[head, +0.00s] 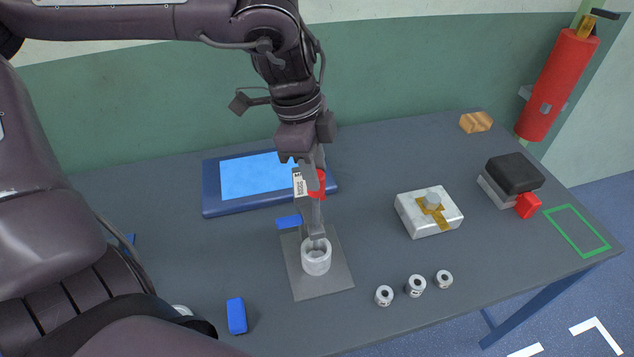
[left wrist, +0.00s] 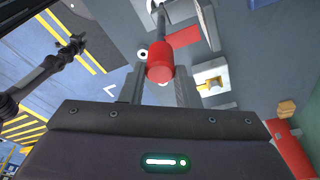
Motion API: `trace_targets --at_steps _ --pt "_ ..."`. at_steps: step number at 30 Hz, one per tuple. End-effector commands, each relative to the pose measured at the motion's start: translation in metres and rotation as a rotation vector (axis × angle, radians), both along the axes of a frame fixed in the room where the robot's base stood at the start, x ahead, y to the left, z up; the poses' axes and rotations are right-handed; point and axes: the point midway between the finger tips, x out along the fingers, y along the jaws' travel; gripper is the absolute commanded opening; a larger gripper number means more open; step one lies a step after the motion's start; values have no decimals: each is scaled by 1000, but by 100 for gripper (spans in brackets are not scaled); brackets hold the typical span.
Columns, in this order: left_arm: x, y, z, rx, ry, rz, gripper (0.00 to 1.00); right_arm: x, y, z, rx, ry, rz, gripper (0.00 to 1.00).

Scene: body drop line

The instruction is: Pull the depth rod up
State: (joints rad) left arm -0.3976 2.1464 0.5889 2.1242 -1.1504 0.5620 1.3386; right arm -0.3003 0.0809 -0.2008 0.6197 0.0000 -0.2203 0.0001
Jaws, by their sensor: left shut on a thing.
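My left gripper (head: 312,190) points down over the grey base plate (head: 305,285) and is shut on the depth rod's red knob (head: 317,183). In the left wrist view the red knob (left wrist: 160,62) sits between the fingers, with a grey rod (left wrist: 158,22) running away from it. A pale, hollow cylinder (head: 316,262) stands on the plate below the gripper. The fingers partly hide the rod, and I cannot tell how deep its lower end reaches. What looks like my right arm's end (left wrist: 72,45) shows small in the left wrist view; its jaws are unclear.
A blue-framed tablet (head: 245,178) lies behind the plate. A white box with a tan strip (head: 412,218) and three small metal rings (head: 415,286) are to the right. A black-topped block (head: 514,174) and a green outline (head: 577,231) lie farther right. A blue block (head: 236,316) is front left.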

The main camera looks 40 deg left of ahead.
Motion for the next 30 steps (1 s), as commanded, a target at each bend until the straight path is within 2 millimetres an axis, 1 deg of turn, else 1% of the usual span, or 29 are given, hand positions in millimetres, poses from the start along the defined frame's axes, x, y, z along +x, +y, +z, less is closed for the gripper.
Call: trace_targets --at_steps 20,21,24,30 --pt "1 0 12 -2 -2 0 8 0 -1 7 -1 0 -1 36" --pt "1 0 12 -2 -2 0 30 0 -1 7 -1 0 -1 36" --pt "1 0 11 -2 -2 0 43 0 -1 7 -1 0 -1 36" --pt "0 0 11 -1 -1 0 44 0 -1 7 -1 0 -1 36"
